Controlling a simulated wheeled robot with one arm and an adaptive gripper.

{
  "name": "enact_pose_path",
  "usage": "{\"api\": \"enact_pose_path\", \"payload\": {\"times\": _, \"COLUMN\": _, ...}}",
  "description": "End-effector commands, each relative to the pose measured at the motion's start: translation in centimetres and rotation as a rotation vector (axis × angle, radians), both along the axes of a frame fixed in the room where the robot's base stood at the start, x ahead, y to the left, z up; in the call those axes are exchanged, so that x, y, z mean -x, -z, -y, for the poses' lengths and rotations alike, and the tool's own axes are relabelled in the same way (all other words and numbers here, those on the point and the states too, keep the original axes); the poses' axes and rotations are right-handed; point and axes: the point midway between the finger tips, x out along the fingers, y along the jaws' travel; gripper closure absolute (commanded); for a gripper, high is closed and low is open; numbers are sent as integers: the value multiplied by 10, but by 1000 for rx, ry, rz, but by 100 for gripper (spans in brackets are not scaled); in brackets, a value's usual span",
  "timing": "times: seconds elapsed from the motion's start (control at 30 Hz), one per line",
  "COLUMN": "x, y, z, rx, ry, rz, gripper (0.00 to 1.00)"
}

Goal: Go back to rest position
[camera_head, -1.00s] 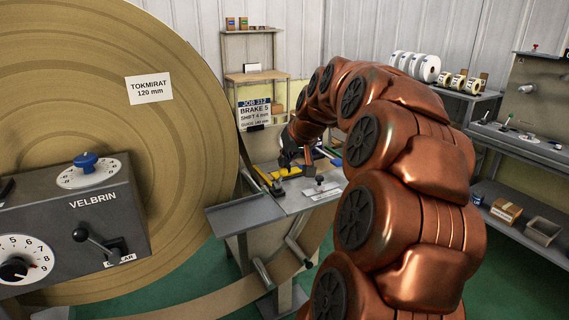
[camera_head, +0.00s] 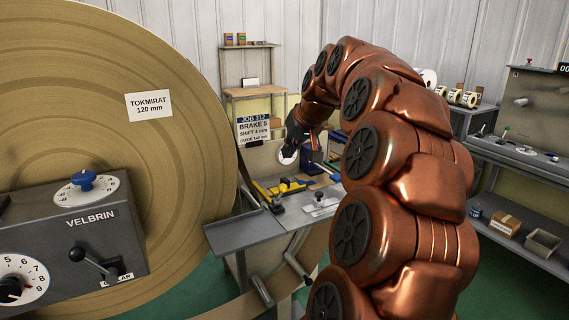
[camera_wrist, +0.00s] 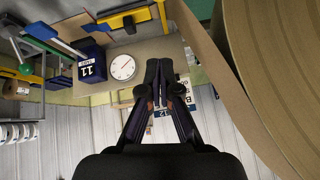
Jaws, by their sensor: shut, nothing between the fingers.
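My gripper (camera_wrist: 165,72) is shut and empty in the wrist view, its two dark fingers together. In the head view my copper arm arches up from the lower right, and the dark gripper (camera_head: 296,146) points down, raised above the grey work table (camera_head: 250,232). Part of it is hard to make out against a white round dial (camera_head: 288,154) behind it. The dial also shows in the wrist view (camera_wrist: 122,67), next to a dark blue box marked 11 (camera_wrist: 91,66).
A large brown roll (camera_head: 130,150) fills the left, with the VELBRIN control box (camera_head: 75,240) before it. Yellow and blue tools (camera_head: 285,187) lie on the table. A shelf (camera_head: 248,90) stands behind, and a grey bench (camera_head: 520,155) stands at right.

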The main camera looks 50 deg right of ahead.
Motion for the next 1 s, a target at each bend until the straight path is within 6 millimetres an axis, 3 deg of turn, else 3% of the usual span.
{"api": "enact_pose_path", "payload": {"times": 0.3, "x": 23, "y": -35, "z": -5, "rx": 4, "ry": 2, "rz": 2, "gripper": 100}}
{"api": "enact_pose_path", "payload": {"times": 0.77, "x": 25, "y": -39, "z": -12, "rx": -2, "ry": -9, "rz": -6, "gripper": 100}}
{"api": "enact_pose_path", "payload": {"times": 0.87, "x": 18, "y": -34, "z": -36, "rx": -15, "ry": -46, "rz": -31, "gripper": 100}}
{"api": "enact_pose_path", "payload": {"times": 1.0, "x": 7, "y": -18, "z": -100, "rx": -40, "ry": -139, "rz": -101, "gripper": 100}}
